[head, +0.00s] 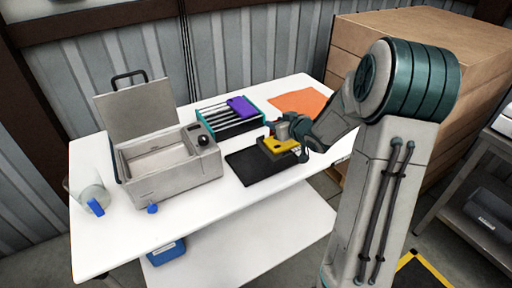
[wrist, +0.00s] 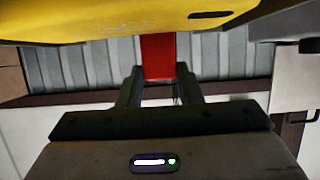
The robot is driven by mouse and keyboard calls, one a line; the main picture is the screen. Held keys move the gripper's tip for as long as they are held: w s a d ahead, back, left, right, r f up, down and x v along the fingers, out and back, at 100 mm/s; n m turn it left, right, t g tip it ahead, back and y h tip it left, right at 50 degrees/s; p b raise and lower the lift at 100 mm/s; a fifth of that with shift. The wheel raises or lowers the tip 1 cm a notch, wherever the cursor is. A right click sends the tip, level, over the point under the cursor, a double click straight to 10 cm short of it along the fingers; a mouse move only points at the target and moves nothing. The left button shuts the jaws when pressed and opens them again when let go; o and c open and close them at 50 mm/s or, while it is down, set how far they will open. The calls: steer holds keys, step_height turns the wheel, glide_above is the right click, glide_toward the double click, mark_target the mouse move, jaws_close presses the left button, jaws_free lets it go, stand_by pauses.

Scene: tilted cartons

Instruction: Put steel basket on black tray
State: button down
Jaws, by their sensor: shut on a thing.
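The black tray (head: 250,177) lies flat on the white table, right of the steel bath. My gripper (head: 297,137) is over the tray's back right part. It is shut on a yellow object (head: 279,146) with a darker lower part, which overlaps the tray; I cannot tell whether it touches it. In the wrist view the yellow object (wrist: 110,22) fills the top edge, and a red piece (wrist: 158,56) shows between the fingertips (wrist: 158,85). No thing in view is clearly a steel basket; I cannot tell whether the held object is it.
The steel bath (head: 175,187) stands open at left, with its lid (head: 137,115) raised. A clear jug (head: 86,186) is at the left edge. Behind the tray are a teal rack (head: 213,120) with a purple piece (head: 241,106) and an orange sheet (head: 302,101). The table's front is clear.

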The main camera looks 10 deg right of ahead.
steer(key=shift+w+a+f+p, duration=0.1)
steer(key=shift+w+a+f, duration=0.5)
steer(key=shift+a+f, duration=0.8)
steer(key=shift+w+a+f+p, duration=0.1)
steer(key=shift+w+a+f, duration=0.5)
steer(key=shift+a+f, duration=0.75)
steer(key=shift+w+a+f+p, duration=0.1)
steer(key=shift+w+a+f, duration=0.7)
steer(key=shift+f, duration=0.95)
steer(key=shift+s+a, duration=0.15)
steer(key=shift+s, duration=0.05)
steer(key=shift+f, duration=0.1)
steer(key=c, duration=1)
jaws_free()
